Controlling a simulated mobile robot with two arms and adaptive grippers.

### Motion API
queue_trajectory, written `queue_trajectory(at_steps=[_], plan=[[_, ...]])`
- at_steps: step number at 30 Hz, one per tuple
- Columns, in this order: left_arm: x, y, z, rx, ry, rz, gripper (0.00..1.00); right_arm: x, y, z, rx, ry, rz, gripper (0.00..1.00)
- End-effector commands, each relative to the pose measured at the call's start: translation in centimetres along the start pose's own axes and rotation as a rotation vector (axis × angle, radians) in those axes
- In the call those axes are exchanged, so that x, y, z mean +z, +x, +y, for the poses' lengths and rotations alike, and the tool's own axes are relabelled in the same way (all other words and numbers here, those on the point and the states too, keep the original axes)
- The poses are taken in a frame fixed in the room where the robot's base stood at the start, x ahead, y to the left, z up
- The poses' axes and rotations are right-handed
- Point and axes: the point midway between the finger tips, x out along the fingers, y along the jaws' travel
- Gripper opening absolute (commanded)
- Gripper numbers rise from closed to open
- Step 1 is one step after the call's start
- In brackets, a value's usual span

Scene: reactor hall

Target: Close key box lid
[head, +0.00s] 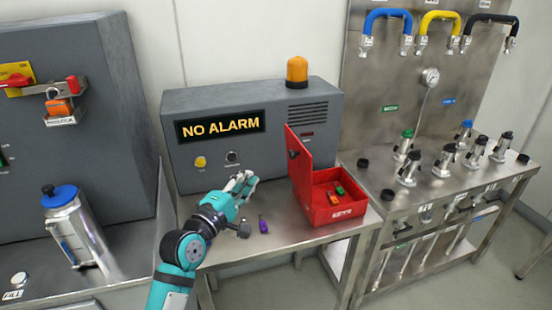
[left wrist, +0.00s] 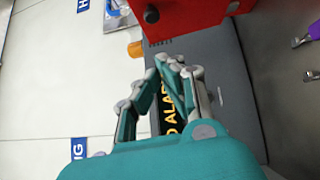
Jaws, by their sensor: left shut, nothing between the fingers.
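The red key box (head: 340,212), lettered "KEYS", stands on the right part of the small metal table. Its lid (head: 298,165) is open and stands up on the box's left side. Colored items lie inside the box. My left gripper (head: 246,180) is shut and empty, to the left of the lid and apart from it, in front of the alarm panel. In the left wrist view the gripper (left wrist: 172,62) is closed, and part of a red surface (left wrist: 195,18), seemingly the key box, shows at the top. My right gripper is in neither view.
A grey alarm panel (head: 255,100) reading "NO ALARM" stands behind the box, with an orange beacon (head: 297,72) on top. A purple-handled key (head: 263,224) lies on the table (head: 285,234) near my gripper. A steel valve bench (head: 450,185) is to the right.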

Motion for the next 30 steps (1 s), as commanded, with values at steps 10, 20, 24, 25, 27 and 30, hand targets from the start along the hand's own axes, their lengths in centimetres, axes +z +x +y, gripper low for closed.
queue_trajectory(at_steps=[10, 20, 24, 25, 27, 30], plan=[[0.0, 7.5, 0.2, -0.002, 0.003, 0.0, 0.0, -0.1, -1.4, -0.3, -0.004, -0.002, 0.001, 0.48], [2.7, 10.0, 0.1, -0.001, 0.002, 0.0, 0.0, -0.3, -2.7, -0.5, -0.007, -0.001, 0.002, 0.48], [2.9, 10.2, 0.0, -0.001, 0.003, 0.0, 0.0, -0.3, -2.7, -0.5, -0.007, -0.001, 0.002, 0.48], [2.9, 10.2, 0.0, -0.001, 0.003, 0.0, 0.0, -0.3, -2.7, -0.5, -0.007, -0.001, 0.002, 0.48], [2.9, 10.2, -0.1, -0.001, 0.003, 0.0, 0.0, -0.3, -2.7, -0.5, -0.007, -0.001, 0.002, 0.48], [2.9, 10.1, -0.1, -0.001, 0.003, 0.0, 0.0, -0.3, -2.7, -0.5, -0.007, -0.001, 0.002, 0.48]])
